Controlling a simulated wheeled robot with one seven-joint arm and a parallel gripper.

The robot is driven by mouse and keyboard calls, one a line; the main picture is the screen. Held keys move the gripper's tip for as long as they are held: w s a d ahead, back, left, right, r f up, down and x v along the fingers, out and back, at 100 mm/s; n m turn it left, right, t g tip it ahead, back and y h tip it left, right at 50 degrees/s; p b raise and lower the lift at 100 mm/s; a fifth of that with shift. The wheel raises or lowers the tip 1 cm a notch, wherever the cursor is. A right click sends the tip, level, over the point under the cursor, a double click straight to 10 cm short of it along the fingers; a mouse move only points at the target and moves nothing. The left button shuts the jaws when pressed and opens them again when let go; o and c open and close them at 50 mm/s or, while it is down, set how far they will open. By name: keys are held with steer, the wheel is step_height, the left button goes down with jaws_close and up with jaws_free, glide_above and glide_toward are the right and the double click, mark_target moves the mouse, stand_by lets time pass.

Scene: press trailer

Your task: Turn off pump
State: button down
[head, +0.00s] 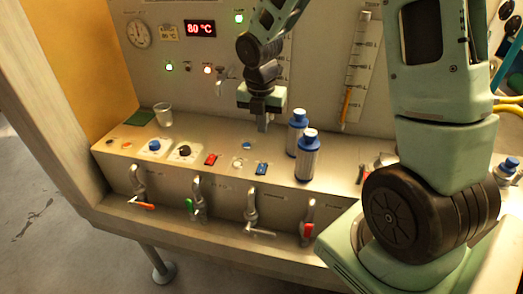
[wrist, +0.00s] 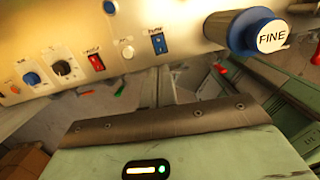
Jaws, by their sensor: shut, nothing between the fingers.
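A blue rocker switch (head: 261,168) sits on the sloping metal panel, and it also shows in the wrist view (wrist: 158,43) under a small blurred label. A red rocker switch (head: 211,159) is to its left, also in the wrist view (wrist: 95,61). A green lamp (head: 239,18) glows on the upright wall under a label that seems to read PUMP. My gripper (head: 262,125) is shut and empty, pointing down above and behind the blue switch, apart from it. In the wrist view its green body fills the bottom; the fingertips are not clear there.
Two blue-capped bottles (head: 308,156) (head: 298,130) stand just right of the blue switch. A blue knob (head: 155,146), a black knob (head: 184,151) and a clear cup (head: 163,114) are left. Several lever valves (head: 251,208) line the front face.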

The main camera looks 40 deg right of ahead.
mark_target(264, 167)
stand_by(0.4)
steer(key=f, duration=0.4)
steer(key=d+f+p, duration=0.1)
steer(key=f, duration=0.4)
steer(key=w+f, duration=0.1)
steer(key=f, duration=0.4)
steer(key=shift+d, duration=0.15)
steer(key=shift+f, duration=0.15)
steer(key=shift+s, duration=0.15)
steer(key=shift+s+a, duration=0.35)
steer(key=shift+a, duration=0.25)
